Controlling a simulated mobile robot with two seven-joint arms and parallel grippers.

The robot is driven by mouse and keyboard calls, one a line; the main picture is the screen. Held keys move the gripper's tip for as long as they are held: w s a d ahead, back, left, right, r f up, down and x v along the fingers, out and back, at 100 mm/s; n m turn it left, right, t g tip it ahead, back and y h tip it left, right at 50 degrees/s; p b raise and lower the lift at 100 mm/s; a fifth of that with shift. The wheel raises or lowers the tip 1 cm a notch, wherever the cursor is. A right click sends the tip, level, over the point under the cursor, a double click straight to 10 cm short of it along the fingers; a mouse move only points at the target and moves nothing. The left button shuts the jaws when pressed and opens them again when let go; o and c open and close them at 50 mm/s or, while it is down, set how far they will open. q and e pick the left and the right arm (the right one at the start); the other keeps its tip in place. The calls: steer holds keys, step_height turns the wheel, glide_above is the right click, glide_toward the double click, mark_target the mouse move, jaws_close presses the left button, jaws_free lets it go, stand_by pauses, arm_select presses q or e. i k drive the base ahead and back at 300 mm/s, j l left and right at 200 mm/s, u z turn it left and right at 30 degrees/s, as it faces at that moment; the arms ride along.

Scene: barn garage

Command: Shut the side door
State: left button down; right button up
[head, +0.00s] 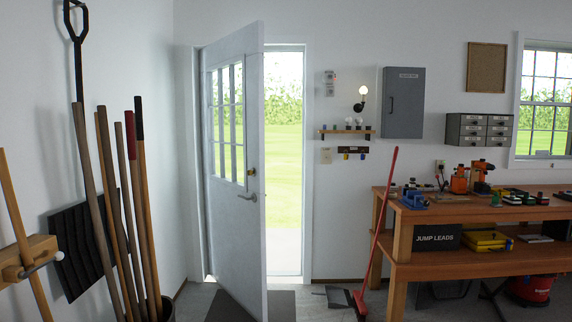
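The side door (237,165) is white with a glazed upper part. It stands ajar, swung inward into the room, with its hinge edge at the left of the frame. A lever handle (248,197) and a brass-coloured lock (251,171) sit near its free edge. Through the doorway opening (284,165) I see green grass and a hedge outside. Neither of my grippers is in the head view.
A dark mat (281,304) lies at the door's foot. Long-handled tools (128,215) stand at the left wall. A red broom (378,230) leans against the workbench (470,212) at the right, beside a dustpan (338,297). The floor before the door looks mostly clear.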

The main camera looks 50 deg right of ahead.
mark_target(235, 226)
steer(key=z, duration=1.25)
steer(key=u, duration=0.3)
steer(key=i+l+u, duration=0.75)
steer(key=i+l, duration=0.65)
steer(key=l, duration=0.15)
steer(key=i+l, duration=0.35)
steer(key=l, duration=0.15)
steer(key=i+l, duration=0.4)
steer(key=l, duration=0.15)
steer(key=i+l, duration=0.35)
steer(key=l, duration=0.15)
steer(key=i+l+u, duration=0.1)
steer(key=i+l, duration=0.3)
steer(key=l, duration=0.1)
